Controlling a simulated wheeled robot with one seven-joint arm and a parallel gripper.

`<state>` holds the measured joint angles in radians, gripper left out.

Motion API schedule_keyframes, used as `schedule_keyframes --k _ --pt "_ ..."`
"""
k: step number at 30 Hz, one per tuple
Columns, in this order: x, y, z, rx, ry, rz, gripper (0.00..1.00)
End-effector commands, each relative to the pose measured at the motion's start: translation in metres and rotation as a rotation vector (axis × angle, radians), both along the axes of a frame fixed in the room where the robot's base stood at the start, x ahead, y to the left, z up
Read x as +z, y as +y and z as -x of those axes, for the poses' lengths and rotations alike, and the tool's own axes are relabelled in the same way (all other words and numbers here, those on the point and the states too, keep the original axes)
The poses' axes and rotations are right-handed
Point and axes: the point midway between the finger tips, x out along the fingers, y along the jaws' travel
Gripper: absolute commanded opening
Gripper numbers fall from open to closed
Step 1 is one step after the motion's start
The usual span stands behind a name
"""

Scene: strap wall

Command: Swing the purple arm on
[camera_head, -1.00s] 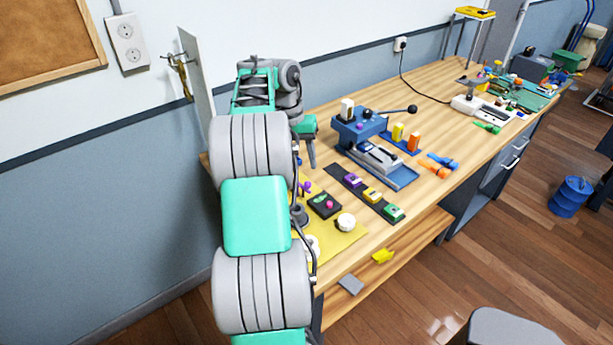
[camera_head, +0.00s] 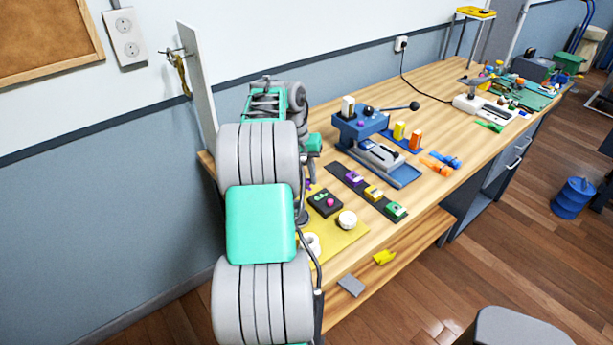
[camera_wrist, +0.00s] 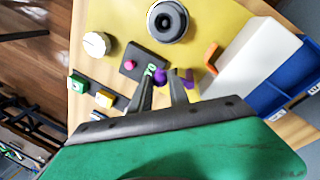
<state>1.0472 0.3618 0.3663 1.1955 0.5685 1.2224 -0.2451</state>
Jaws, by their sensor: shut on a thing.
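The purple arm (camera_wrist: 159,77) is a small piece beside a dark box (camera_wrist: 131,57) with a pink knob. My gripper (camera_wrist: 160,84) is shut on the purple arm, its fingertips either side of it. Another purple part (camera_wrist: 189,78) shows just past the right finger. A green mark shows on the box beside the left fingertip. In the head view the dark box (camera_head: 324,204) stands on a yellow mat (camera_head: 345,239). A purple bit (camera_head: 307,184) shows beside my arm there, while the fingertips are hidden behind my arm.
A white round knob (camera_wrist: 97,44) and a dark ring-shaped part (camera_wrist: 168,20) are close to the box. A white block (camera_wrist: 243,64) with an orange handle stands at right. A blue press (camera_head: 372,140) and a coloured-block strip (camera_head: 362,185) lie farther along the bench.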

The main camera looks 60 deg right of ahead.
Motion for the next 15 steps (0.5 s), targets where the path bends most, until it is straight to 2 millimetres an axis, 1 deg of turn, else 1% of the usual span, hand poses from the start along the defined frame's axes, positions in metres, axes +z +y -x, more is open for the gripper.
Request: schedule_keyframes --k 1,6,15 --pt "0.0 0.0 0.0 0.0 0.0 0.0 0.13" --pt "0.0 0.0001 0.0 0.0 0.0 0.0 0.0" --pt "0.0002 0.0005 -0.0002 -0.007 0.0 -0.001 0.0"
